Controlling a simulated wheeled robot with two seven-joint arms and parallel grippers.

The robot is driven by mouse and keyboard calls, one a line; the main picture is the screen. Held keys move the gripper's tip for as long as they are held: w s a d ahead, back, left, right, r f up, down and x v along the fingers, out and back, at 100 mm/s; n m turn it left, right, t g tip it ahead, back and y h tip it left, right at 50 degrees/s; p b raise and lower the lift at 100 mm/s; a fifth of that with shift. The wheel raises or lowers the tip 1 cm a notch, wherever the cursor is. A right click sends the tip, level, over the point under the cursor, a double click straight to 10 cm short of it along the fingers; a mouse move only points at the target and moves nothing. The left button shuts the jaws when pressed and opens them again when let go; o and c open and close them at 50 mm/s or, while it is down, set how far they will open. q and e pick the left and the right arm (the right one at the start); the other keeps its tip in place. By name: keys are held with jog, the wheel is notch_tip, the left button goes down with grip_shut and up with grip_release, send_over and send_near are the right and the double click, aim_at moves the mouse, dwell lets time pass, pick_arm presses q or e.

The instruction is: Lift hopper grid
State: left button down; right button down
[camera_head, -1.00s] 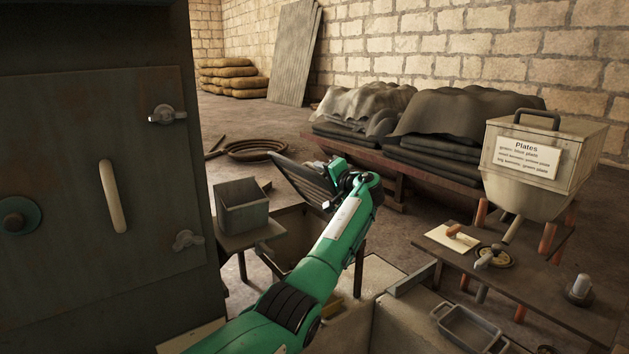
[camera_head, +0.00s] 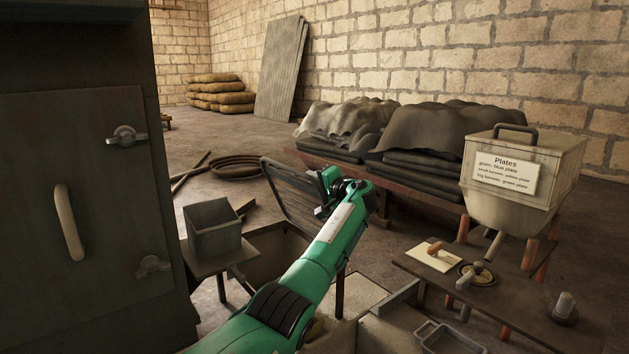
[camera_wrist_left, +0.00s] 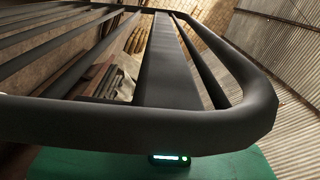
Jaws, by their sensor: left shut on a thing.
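The hopper grid (camera_head: 296,196) is a dark barred frame, tilted up steeply above the open hopper (camera_head: 275,258) in the middle of the head view. My left gripper (camera_head: 322,196) is at the grid's right edge and shut on it. In the left wrist view the grid's thick rounded rim (camera_wrist_left: 150,118) and its bars fill most of the picture, close to the camera. The fingertips are mostly hidden there. My right gripper is not in view.
A grey metal box (camera_head: 213,232) stands on a small table left of the hopper. A dark cabinet (camera_head: 80,180) fills the left side.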

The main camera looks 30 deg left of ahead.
pick_arm(q)
jog(key=c, duration=1.4)
grip_release()
